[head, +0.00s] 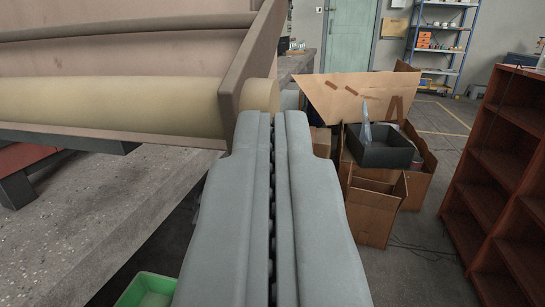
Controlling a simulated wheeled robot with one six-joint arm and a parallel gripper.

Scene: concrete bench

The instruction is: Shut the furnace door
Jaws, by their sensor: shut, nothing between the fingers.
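A large dull pinkish-brown panel, which looks like the furnace door (140,55), fills the upper left of the view and is cut off by the frame. It has a raised rim on its right side. A thick tan rounded bar (110,105) runs along its lower part. The rest of the furnace is mostly out of view, so I cannot tell how far the door stands open. My gripper (272,115) is shut and empty, its fingers together and pointing forward. Its tips are just right of the panel's lower right corner; I cannot tell whether they touch it.
The speckled concrete bench (90,210) lies below the panel at left. A green bin (148,290) is at the bottom. Cardboard boxes (375,215) and a black tray (382,148) stand ahead right. A reddish-brown shelf (510,160) is at right. Open floor lies between them.

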